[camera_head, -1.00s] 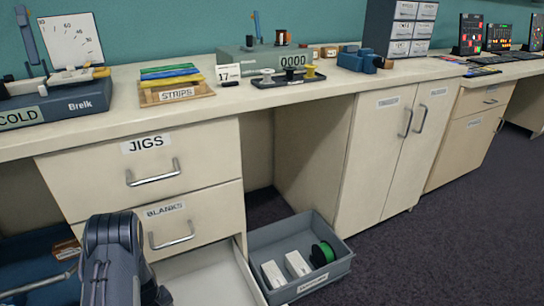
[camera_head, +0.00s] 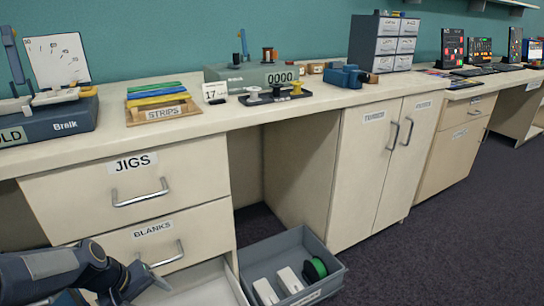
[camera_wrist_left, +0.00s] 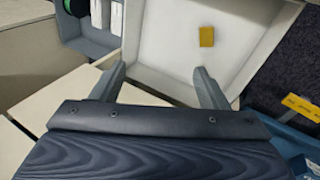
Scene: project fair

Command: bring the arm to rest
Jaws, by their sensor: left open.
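My left arm comes in from the lower left in the head view. My left gripper (camera_head: 150,280) is in front of the BLANKS drawer front (camera_head: 125,246), close to its handle; I cannot tell whether they touch. In the left wrist view the two fingers of the left gripper (camera_wrist_left: 162,78) stand wide apart with nothing between them. Beyond them is a pulled-out white drawer (camera_wrist_left: 165,45) with a small yellow block (camera_wrist_left: 206,36) in it. The drawer also shows at the bottom of the head view (camera_head: 207,285). My right gripper is not in view.
A grey bin (camera_head: 335,272) with white boxes and a green spool (camera_head: 314,269) stands on the floor beside the open drawer. The JIGS drawer (camera_head: 150,170) is shut. The counter (camera_head: 200,124) carries several items. Carpet at right is free.

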